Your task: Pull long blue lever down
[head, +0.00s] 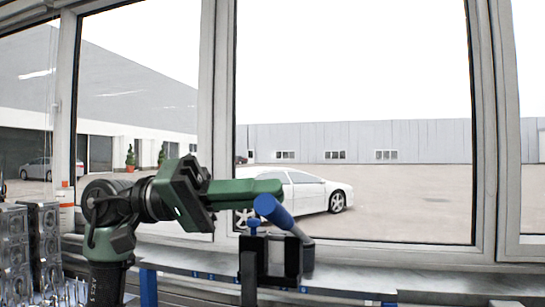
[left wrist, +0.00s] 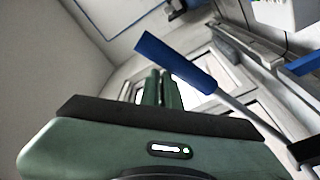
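The long lever has a thick blue handle (head: 272,211) and a grey rod, and it rises from a black mount (head: 290,258) on the bench by the window. The handle tilts up to the left. In the left wrist view the blue handle (left wrist: 178,62) lies across the picture just past my fingertips, with its rod running down to the right. My left gripper (head: 278,190) reaches in from the left, with its green fingers close together, empty, at the upper end of the handle. I cannot tell whether they touch it. My right gripper is not in view.
A shorter blue piece (head: 253,226) stands just left of the handle. Grey metal engine parts (head: 40,240) stand at the far left. A window with pale frames (head: 488,150) is behind the bench.

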